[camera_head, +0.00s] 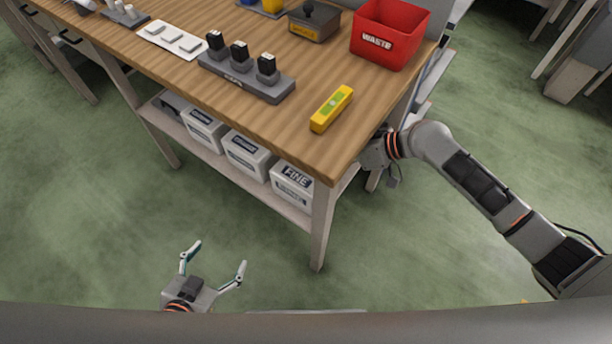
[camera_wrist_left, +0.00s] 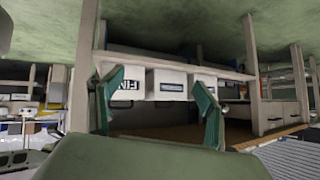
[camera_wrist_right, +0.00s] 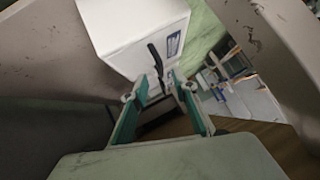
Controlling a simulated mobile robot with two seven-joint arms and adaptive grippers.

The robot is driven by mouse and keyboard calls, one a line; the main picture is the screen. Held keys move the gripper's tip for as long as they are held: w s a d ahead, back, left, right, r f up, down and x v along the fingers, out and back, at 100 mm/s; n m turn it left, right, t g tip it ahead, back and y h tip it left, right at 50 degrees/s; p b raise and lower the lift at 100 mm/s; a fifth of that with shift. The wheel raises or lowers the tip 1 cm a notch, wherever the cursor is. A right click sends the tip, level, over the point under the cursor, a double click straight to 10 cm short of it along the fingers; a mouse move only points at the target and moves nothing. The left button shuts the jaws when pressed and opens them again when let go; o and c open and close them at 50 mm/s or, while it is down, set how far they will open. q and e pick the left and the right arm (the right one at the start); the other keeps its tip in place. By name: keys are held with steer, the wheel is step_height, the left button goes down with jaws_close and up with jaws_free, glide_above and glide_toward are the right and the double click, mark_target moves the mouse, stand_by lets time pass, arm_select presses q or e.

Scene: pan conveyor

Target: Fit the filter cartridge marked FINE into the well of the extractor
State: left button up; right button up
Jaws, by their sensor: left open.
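A white box marked FINE (camera_head: 292,182) stands at the right end of the shelf under the wooden table. It also shows upside down in the left wrist view (camera_wrist_left: 127,88). My left gripper (camera_head: 219,253) is open and empty, low over the floor in front of the table. My right gripper (camera_wrist_right: 158,82) is hidden by the table corner in the head view. Its fingers are apart in its wrist view, close to a white box (camera_wrist_right: 135,28) with a blue label and a dark strip. I cannot tell which box this is. I cannot make out the extractor.
Two more labelled white boxes (camera_head: 246,154) share the shelf. On the table are a yellow level (camera_head: 331,108), a grey rack (camera_head: 275,91) of black-topped pieces, a grey box (camera_head: 314,24) and a red WASTE bin (camera_head: 383,47). The table leg (camera_head: 323,225) stands near the FINE box. The front floor is clear.

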steer(key=shift+w+a+f, duration=0.1)
steer(key=shift+w+a, duration=0.05)
steer(key=shift+a, duration=0.25)
steer(key=b+x, duration=0.1)
steer(key=x, duration=0.3)
steer(key=shift+a+f, duration=0.25)
steer(key=shift+c, duration=0.3)
jaws_close()
steer(key=shift+w+r, duration=0.15)
steer(key=shift+r, duration=0.05)
